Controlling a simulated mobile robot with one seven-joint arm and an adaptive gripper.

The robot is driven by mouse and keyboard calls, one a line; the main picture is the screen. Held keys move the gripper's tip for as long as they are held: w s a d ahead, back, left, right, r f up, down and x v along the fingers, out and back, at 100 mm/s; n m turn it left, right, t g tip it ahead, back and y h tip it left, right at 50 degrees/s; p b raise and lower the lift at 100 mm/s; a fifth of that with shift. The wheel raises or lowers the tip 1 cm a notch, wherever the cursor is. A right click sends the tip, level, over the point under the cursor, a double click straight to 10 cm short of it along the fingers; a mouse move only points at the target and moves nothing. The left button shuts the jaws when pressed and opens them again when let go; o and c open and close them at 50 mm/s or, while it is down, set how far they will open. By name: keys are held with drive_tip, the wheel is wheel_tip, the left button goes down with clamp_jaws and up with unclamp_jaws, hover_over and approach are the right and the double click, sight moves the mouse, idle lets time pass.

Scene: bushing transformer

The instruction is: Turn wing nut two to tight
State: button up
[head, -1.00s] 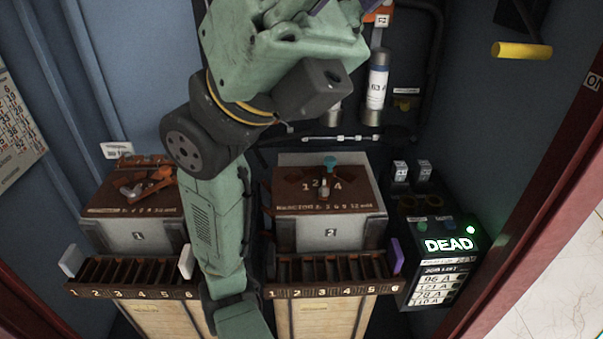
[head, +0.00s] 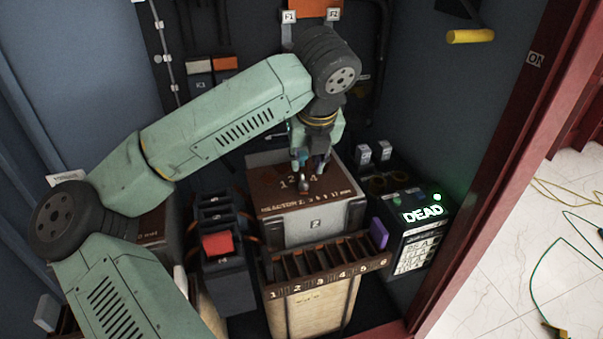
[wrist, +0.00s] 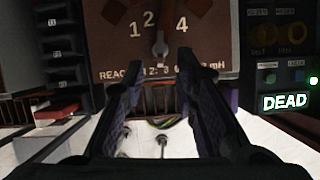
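Reactor box two (head: 330,222) has a brown top with tap numbers and a grey front labelled 2. A small metal fitting (head: 303,181) stands on its top; I cannot tell whether it is the wing nut. The wrist view shows a metal stud or pointer (wrist: 160,46) between the 2 and the 4. My gripper (head: 313,166) is over the rear of the box top. In the wrist view my gripper (wrist: 160,76) has its two dark fingers well apart with nothing held between them. The teal piece at the box's far edge is not clearly visible.
A slotted, numbered rack (head: 328,268) with a purple tab (head: 379,233) stands in front of box two. A black unit with a red block (head: 218,244) is at left. A lit DEAD display (head: 422,214) is at right. Cabinet walls enclose the space.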

sight(304, 178)
drive_tip(key=p+x, duration=0.1)
drive_tip(key=x, duration=0.6)
drive_tip(key=shift+f, duration=0.15)
drive_tip(key=shift+c, duration=0.3)
clamp_jaws()
